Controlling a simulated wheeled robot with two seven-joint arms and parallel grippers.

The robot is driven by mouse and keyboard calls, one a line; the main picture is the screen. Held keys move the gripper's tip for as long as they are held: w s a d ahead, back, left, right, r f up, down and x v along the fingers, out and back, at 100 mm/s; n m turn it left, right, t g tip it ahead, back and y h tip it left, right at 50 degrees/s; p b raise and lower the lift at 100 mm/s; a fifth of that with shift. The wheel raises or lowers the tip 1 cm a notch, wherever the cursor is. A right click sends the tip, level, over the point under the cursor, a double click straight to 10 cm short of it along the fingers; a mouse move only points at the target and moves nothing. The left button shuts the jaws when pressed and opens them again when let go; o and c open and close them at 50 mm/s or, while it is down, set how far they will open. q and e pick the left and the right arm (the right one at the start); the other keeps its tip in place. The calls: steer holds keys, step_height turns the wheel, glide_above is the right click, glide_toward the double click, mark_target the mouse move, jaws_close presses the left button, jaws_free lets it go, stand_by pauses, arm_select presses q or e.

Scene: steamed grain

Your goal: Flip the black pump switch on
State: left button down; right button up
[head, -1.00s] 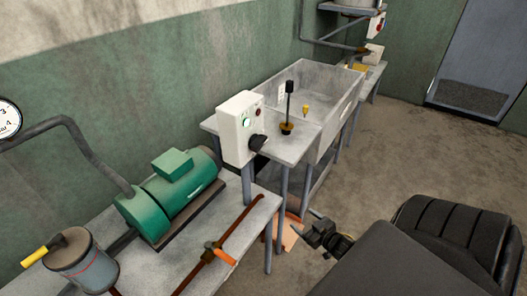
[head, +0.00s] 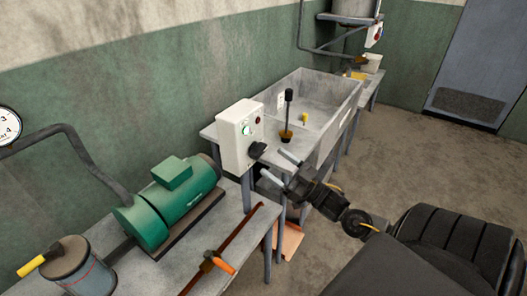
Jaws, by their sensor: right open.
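The black pump switch (head: 257,150) is a rotary knob on the right face of a white control box (head: 234,138). The box also carries a green lamp (head: 246,129) and a dark red button (head: 257,121). My right gripper (head: 281,167) is open, with its two fingers pointing left toward the knob. The fingertips are close to the knob in the picture; whether they touch it I cannot tell, but nothing is between them that I can see. My left gripper is not in view.
A green pump motor (head: 170,205) sits on the near bench at left, with an orange-handled valve (head: 219,263) on a brown pipe. Behind the box is a grey sink trough (head: 336,96) with a black-handled lever (head: 288,112). Open floor lies to the right.

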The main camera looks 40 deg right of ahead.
mark_target(262, 154)
steer(key=shift+p+x, duration=0.65)
steer(key=shift+x, duration=2.05)
steer(key=c, duration=1)
steer(key=shift+r+m+t+h+p, duration=0.15)
steer(key=shift+m+t+h+p, duration=0.25)
steer(key=shift+m+p, duration=0.5)
steer(key=shift+m+h, duration=0.3)
steer(key=o, duration=1)
steer(key=shift+s+f+b, duration=0.1)
steer(key=shift+f+b, duration=0.15)
steer(key=shift+b, duration=0.05)
